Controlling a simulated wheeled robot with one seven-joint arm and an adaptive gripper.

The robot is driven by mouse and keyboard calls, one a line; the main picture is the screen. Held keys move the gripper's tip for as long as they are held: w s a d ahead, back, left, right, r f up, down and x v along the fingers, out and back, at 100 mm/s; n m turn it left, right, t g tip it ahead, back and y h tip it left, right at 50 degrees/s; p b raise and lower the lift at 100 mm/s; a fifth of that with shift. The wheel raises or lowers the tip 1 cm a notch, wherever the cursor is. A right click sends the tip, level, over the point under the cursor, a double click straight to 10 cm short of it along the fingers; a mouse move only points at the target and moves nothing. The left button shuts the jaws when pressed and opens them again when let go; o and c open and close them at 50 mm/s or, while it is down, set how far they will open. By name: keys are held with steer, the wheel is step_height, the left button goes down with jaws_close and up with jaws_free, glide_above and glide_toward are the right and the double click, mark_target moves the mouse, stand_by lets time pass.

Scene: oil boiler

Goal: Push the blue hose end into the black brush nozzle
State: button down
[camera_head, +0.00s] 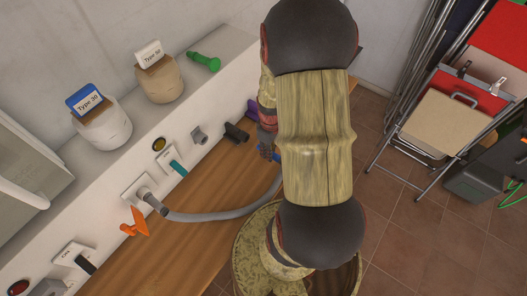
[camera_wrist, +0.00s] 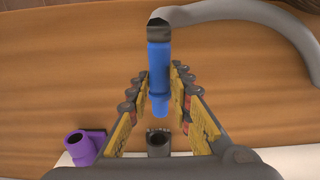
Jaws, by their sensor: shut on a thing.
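The blue hose end (camera_wrist: 158,70) is in the upper middle of the wrist view, with its narrower tip pointing down the picture. My gripper (camera_wrist: 159,84) has a finger on each side of it and is shut on it. The black brush nozzle (camera_wrist: 158,147) is below the tip, with its round opening facing the hose end; a gap shows between them. In the head view the black nozzle (camera_head: 237,131) sticks out from the white ledge. There, my arm hides most of my gripper (camera_head: 268,151) and the hose end.
The grey hose (camera_head: 220,216) curves from a wall socket across the wooden surface (camera_head: 185,250) to the blue end. A purple nozzle (camera_wrist: 84,148) is left of the black one in the wrist view. Folded chairs (camera_head: 440,120) stand right.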

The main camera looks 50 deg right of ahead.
steer(key=shift+s+d+f, duration=0.2)
steer(key=shift+s+d, duration=0.05)
steer(key=shift+d, duration=0.05)
steer(key=shift+w, duration=0.1)
steer(key=shift+w+a, duration=0.1)
steer(key=shift+w, duration=2.2)
steer(key=shift+w, duration=0.75)
steer(key=shift+w, duration=0.35)
steer(key=shift+w+a, duration=0.1)
steer(key=shift+w, duration=0.9)
steer(key=c, duration=1.5)
jaws_free()
steer(key=shift+c, duration=0.2)
